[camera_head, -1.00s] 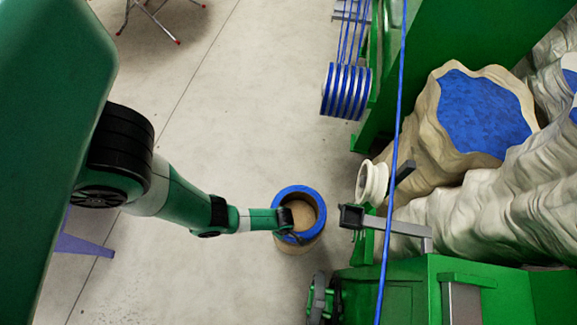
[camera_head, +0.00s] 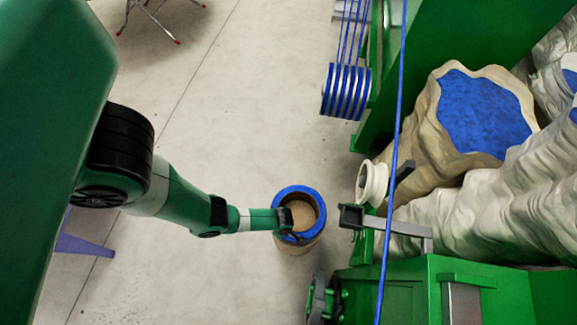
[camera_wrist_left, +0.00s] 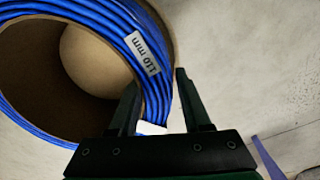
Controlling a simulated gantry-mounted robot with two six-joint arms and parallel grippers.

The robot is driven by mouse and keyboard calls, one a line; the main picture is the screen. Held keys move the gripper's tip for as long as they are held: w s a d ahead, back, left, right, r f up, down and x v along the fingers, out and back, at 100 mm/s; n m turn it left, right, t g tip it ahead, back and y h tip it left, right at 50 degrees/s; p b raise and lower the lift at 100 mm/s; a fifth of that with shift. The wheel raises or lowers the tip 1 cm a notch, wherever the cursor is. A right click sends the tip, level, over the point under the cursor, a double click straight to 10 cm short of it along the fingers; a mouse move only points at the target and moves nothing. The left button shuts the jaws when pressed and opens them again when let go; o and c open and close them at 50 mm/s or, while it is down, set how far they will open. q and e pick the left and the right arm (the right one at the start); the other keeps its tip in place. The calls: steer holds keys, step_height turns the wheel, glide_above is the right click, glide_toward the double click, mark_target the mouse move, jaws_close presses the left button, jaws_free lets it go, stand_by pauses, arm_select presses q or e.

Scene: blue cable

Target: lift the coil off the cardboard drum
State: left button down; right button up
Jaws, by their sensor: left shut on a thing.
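The blue cable coil (camera_head: 299,189) is a ring around the top of the tan cardboard drum (camera_head: 301,248), which stands on the floor. In the left wrist view the coil (camera_wrist_left: 98,22) fills the upper left and bears a white label. The hollow brown inside of the drum (camera_wrist_left: 50,60) shows within it. My left gripper (camera_head: 292,238) is at the coil's near side. In the wrist view its fingers (camera_wrist_left: 157,85) straddle the coil's wall, one inside the ring and one outside, shut on it. I cannot see whether the coil has risen from the drum. My right gripper is out of view.
A green machine (camera_head: 400,300) with a grey bracket and a white pulley (camera_head: 371,181) stands right of the drum. A blue cable (camera_head: 391,190) runs down past it.

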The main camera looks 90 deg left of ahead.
arm_select(q)
steer(key=shift+r+p, duration=1)
stand_by(1.2)
